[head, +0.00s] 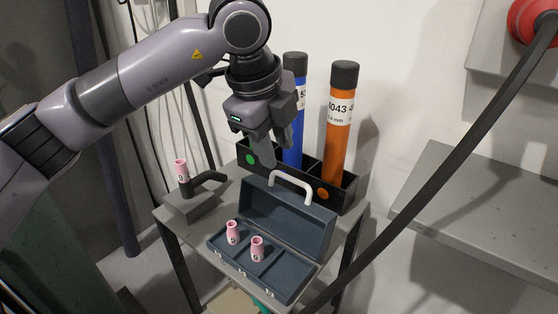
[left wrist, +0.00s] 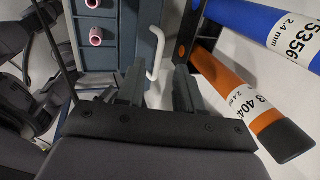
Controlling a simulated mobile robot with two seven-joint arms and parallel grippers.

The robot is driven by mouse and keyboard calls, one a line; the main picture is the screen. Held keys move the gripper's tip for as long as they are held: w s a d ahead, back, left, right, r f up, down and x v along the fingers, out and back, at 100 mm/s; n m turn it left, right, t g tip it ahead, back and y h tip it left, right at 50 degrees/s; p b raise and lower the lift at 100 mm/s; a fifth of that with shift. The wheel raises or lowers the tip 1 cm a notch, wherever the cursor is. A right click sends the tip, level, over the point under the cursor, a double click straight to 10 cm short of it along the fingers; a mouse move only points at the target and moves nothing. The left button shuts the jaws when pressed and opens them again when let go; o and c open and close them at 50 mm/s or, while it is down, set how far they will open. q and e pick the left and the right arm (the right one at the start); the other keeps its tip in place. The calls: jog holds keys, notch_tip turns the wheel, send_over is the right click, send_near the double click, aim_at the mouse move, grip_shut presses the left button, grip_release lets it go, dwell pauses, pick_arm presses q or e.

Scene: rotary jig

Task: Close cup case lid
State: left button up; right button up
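The dark blue-grey cup case (head: 298,291) stands on the small table with its lid (head: 285,222) raised open. A white handle (head: 291,185) is on the lid's upper edge. Two pink cups (head: 257,249) stand in the case's compartments. My left gripper (head: 268,158) points down behind and above the raised lid, left of the handle in the head view. In the left wrist view its fingers (left wrist: 160,88) are apart with nothing between them, and the handle (left wrist: 156,52) lies just beyond the gap. I cannot tell whether it touches the lid. My right gripper is not in view.
A black rack (head: 348,193) behind the lid holds a blue tube (head: 293,120) and an orange tube (head: 338,140), close to my left gripper. A grey stand (head: 189,203) with a torch and pink cup is left. A dark hose (head: 430,175) crosses at right.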

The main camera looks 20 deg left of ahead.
aim_at(283, 174)
pick_arm(q)
jog(key=shift+p+x, duration=0.3)
jog(key=shift+x, duration=2.35)
grip_shut()
